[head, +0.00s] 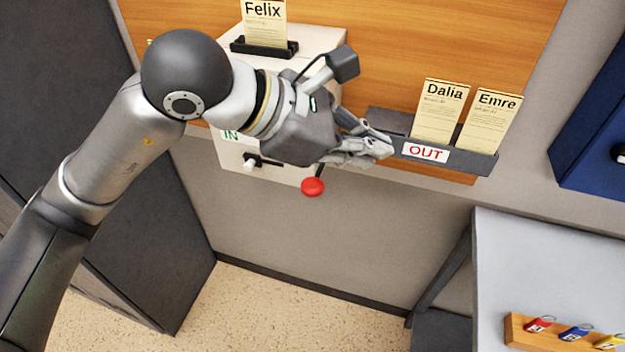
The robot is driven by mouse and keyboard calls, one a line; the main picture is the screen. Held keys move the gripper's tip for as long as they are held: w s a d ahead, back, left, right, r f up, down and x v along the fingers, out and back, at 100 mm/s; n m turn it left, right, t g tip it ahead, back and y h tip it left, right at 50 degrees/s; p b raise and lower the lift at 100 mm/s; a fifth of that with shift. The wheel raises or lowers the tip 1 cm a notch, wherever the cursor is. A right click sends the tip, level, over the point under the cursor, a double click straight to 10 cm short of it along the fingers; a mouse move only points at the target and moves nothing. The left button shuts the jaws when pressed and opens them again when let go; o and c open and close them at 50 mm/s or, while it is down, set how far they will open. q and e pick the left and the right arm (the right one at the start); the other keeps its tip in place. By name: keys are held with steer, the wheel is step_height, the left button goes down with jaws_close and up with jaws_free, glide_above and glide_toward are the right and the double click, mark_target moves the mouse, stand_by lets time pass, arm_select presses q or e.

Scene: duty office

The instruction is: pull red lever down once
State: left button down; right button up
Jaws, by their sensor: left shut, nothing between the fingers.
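The red ball knob (313,187) of the lever shows just below my left gripper, at the lower right of a white box (285,172) on the wall. The lever's shaft is mostly hidden behind the gripper. My left gripper (384,150) is shut and empty. It is above and to the right of the red knob, with its fingertips in front of the left end of the OUT rack; whether they touch it I cannot tell. My right gripper is not in view.
The dark OUT rack (478,161) holds the Dalia card (438,112) and the Emre card (490,120). The Felix card (265,25) stands in a black holder on the white box. A grey table (540,260) with key tags is at lower right. Floor below is clear.

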arm_select(q)
steer(key=w+a+n+t+y, duration=0.1)
steer(key=w+a+t+y, duration=0.2)
steer(key=w+a+y, duration=0.1)
steer(key=shift+w+a+r, duration=0.35)
steer(key=shift+w+a, duration=0.4)
steer(key=shift+a, duration=0.15)
steer(key=shift+f, duration=0.1)
steer(key=b, duration=0.5)
glide_above(317, 186)
step_height(317, 186, down, 8)
steer(key=shift+r, duration=0.2)
steer(key=shift+f+b, duration=0.5)
steer(key=shift+f, duration=0.05)
steer(key=shift+f+b, duration=0.4)
steer(key=shift+b, duration=0.45)
